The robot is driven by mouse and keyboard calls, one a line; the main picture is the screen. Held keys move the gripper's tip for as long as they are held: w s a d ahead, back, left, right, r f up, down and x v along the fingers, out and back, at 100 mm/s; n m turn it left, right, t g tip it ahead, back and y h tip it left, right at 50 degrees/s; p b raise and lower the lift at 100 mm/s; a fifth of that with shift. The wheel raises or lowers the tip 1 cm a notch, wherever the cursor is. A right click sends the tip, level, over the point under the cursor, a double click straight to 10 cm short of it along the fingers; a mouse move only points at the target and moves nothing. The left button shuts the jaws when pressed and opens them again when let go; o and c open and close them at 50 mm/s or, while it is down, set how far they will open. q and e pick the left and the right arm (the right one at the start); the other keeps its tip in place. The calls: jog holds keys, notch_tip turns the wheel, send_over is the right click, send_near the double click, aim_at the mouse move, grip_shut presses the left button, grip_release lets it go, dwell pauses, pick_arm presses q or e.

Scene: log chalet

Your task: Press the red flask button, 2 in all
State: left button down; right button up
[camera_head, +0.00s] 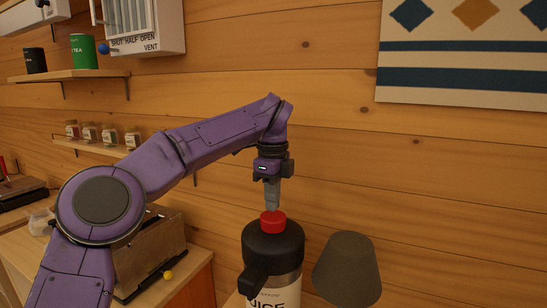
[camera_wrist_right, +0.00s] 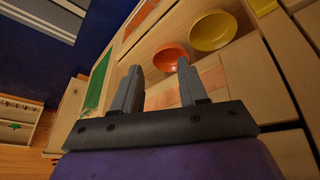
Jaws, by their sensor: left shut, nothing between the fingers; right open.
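The red flask button (camera_head: 272,221) sits on top of a dark flask (camera_head: 275,243) whose light label reads "JUICE" in part. The flask has a dark handle towards the lower left. My left gripper (camera_head: 272,207) points straight down over the button, shut and empty. Its fingertips are at the button's top; I cannot tell whether they touch it. My right gripper (camera_wrist_right: 158,85) shows in the right wrist view, open and empty, away from the flask.
A dark grey tapered object (camera_head: 347,270) stands just right of the flask. Wall shelves hold a green tea tin (camera_head: 84,51) and several small jars. In the right wrist view are an orange bowl (camera_wrist_right: 171,57) and a yellow bowl (camera_wrist_right: 212,31).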

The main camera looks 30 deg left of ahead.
aim_at(273, 215)
pick_arm(q)
notch_tip(273, 215, up, 11)
jog(key=p, duration=0.2)
jog(key=shift+s+f+p, duration=0.15)
jog(key=shift+f+p, duration=0.05)
jog(key=shift+p, duration=0.15)
pick_arm(e)
notch_tip(273, 215, up, 4)
jog(key=shift+s+r, duration=0.1)
jog(key=shift+r, duration=0.1)
pick_arm(q)
jog(key=shift+d+r+p, duration=0.2)
jog(key=shift+r+p, duration=0.65)
jog(key=shift+r, duration=0.2)
pick_arm(e)
jog(key=shift+r, duration=0.8)
